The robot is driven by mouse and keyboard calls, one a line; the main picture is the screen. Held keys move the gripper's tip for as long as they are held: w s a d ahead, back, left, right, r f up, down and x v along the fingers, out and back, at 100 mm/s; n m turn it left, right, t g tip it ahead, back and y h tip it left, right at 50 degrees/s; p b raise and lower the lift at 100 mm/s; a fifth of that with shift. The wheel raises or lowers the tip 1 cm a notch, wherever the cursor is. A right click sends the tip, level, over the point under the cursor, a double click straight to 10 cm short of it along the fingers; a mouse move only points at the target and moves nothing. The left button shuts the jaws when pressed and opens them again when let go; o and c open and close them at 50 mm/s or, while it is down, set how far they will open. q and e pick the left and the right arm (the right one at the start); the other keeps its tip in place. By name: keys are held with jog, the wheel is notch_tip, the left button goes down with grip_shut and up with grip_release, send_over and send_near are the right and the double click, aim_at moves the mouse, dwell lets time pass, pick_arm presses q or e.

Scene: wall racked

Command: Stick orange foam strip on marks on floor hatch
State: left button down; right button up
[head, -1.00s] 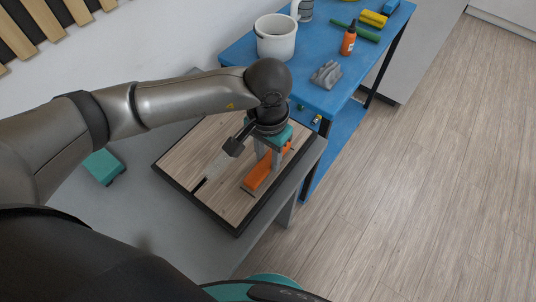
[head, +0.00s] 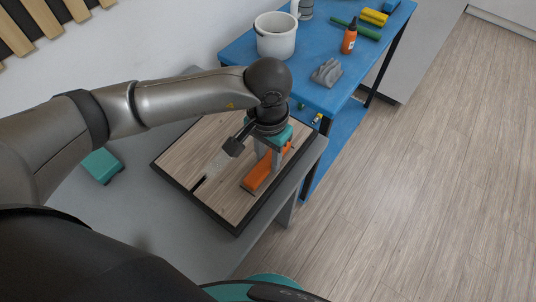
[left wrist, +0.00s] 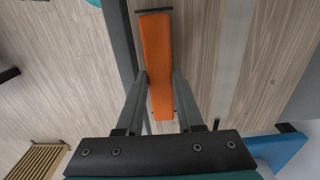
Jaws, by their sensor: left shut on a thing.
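The orange foam strip (head: 258,175) lies along the right part of the wood-patterned floor hatch (head: 190,157), which has a dark rim. My left gripper (head: 269,164) points down and is shut on the strip around its middle. In the left wrist view, the strip (left wrist: 156,50) runs between the two fingers (left wrist: 160,82). A dark mark line (left wrist: 153,11) shows just beyond the strip's far end. It also shows at the strip's near end in the head view (head: 247,191). I cannot tell whether the strip touches the hatch. My right gripper is out of view.
The hatch lies on a grey table (head: 160,222) with a teal block (head: 102,165) at its left. A blue table (head: 311,95) behind holds a white pot (head: 276,42), an orange bottle (head: 349,40) and a grey ridged block (head: 326,73). Open floor lies right.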

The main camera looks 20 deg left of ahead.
pick_arm(q)
jog(key=shift+c, duration=2.3)
grip_release()
jog(key=shift+r, duration=0.15)
notch_tip(320, 180, up, 15)
jog(key=shift+p, duration=0.4)
